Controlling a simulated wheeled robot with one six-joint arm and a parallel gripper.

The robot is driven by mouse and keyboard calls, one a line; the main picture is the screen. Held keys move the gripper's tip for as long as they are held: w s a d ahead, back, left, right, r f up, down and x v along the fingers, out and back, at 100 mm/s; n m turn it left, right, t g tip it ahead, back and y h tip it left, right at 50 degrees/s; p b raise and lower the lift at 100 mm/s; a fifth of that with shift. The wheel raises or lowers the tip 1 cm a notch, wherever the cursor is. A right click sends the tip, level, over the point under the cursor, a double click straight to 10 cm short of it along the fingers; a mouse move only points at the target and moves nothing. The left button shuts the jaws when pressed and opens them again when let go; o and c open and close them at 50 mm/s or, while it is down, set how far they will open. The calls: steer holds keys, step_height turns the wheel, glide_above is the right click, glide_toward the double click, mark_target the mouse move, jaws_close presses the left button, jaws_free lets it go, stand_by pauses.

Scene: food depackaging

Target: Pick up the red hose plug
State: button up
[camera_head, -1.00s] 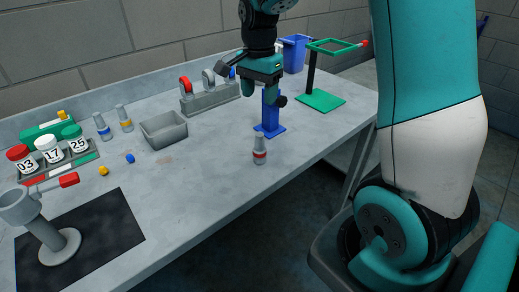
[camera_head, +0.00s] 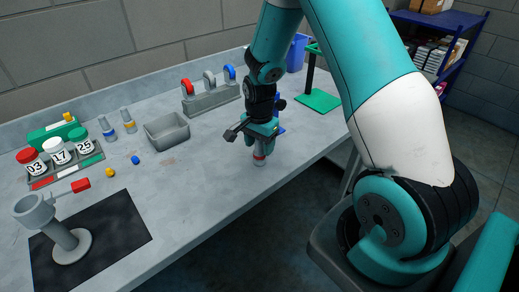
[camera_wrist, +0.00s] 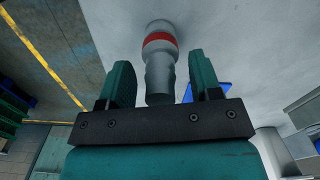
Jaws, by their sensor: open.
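The red hose plug (camera_head: 259,160) is a grey, bottle-shaped piece with a red band. It stands upright on the grey table near its front edge. In the wrist view the plug (camera_wrist: 160,50) shows its red band beyond the fingers, with its narrower end reaching between them. My gripper (camera_head: 262,141) points down directly over the plug and hides its top in the head view. In the wrist view my gripper (camera_wrist: 161,72) is open, with a finger on each side of the plug and visible gaps on both sides.
A blue stand (camera_head: 281,129) is close behind my gripper, partly hidden. A green-based stand (camera_head: 318,101) is farther right. A grey bin (camera_head: 164,137) and a rack with coloured rings (camera_head: 212,101) stand to the left and back.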

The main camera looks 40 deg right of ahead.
steer(key=shift+f, duration=0.15)
steer(key=shift+c, duration=0.5)
steer(key=c, duration=0.9)
steer(key=shift+c, duration=0.2)
